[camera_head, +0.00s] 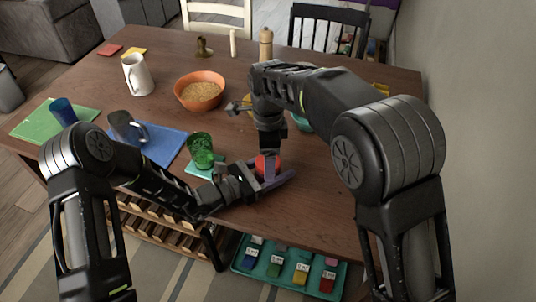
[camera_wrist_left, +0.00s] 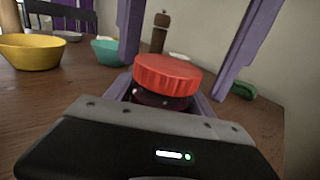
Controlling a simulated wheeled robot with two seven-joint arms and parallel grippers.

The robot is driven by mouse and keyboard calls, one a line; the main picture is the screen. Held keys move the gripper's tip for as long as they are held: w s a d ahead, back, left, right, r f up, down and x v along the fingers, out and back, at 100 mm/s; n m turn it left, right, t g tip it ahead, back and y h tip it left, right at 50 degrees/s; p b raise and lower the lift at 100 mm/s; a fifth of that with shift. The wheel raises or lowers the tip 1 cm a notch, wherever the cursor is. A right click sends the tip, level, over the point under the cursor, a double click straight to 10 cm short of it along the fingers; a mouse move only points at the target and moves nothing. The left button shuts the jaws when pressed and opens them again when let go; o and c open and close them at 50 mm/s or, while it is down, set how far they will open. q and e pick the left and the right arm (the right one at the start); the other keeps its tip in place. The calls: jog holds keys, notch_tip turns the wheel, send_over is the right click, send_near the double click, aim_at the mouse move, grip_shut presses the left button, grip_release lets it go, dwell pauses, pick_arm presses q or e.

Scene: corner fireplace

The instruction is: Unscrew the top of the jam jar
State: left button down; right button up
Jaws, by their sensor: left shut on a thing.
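The jam jar, with a ribbed red lid (camera_wrist_left: 167,74) and dark body (camera_wrist_left: 160,98), stands upright on the table; its lid also shows in the head view (camera_head: 267,164). My left gripper (camera_head: 272,181) comes in low from the left and is shut on the jar's body, below the lid. My right gripper (camera_head: 268,150) points down from above the jar. In the left wrist view its purple fingers (camera_wrist_left: 190,60) hang apart on either side of the lid, with a gap on the right side. The head view partly hides the jar behind the grippers.
A green glass (camera_head: 201,150) on a teal coaster stands left of the jar. Beyond are an orange bowl (camera_head: 200,91), a white pitcher (camera_head: 136,75) and a pepper mill (camera_head: 266,45). A yellow bowl (camera_wrist_left: 31,52) and a teal bowl (camera_wrist_left: 107,51) stand behind the jar.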

jog(key=c, duration=1.5)
jog(key=n, duration=0.4)
jog(key=shift+n, duration=0.3)
jog(key=n, duration=0.8)
jog(key=shift+n, duration=0.3)
jog(key=n, duration=0.8)
jog(key=shift+n, duration=0.3)
jog(key=n, duration=0.3)
jog(key=shift+r, duration=0.1)
jog(key=n, duration=1.1)
jog(key=shift+r, duration=0.15)
jog(key=shift+r, duration=1)
